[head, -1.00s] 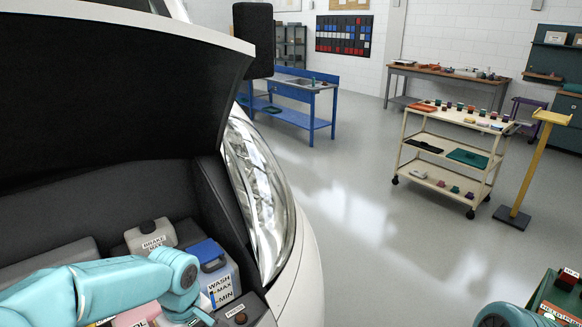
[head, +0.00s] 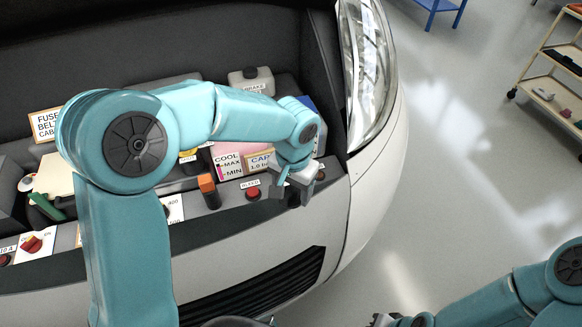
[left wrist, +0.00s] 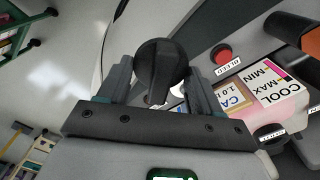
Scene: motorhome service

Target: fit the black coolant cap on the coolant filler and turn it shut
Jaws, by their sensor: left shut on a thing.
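My left gripper (head: 292,190) reaches over the front ledge of the engine bay. In the left wrist view its fingers (left wrist: 162,85) are shut on the black coolant cap (left wrist: 160,62), a round black piece with a raised bar. The pink coolant tank (head: 228,162) stands behind the gripper, to its left, and also shows in the left wrist view (left wrist: 275,100). The cap is apart from the tank. My left forearm hides much of the tank's top, so I cannot make out the filler clearly. Only the tip of my right gripper (head: 384,320) shows at the bottom edge.
A red BLEED button (head: 253,193) and an orange handle (head: 209,191) stand on the ledge left of the gripper. The blue-lidded washer tank (head: 308,103) and brake reservoir (head: 251,80) are behind my arm. The headlight (head: 368,65) is to the right. Open floor lies beyond.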

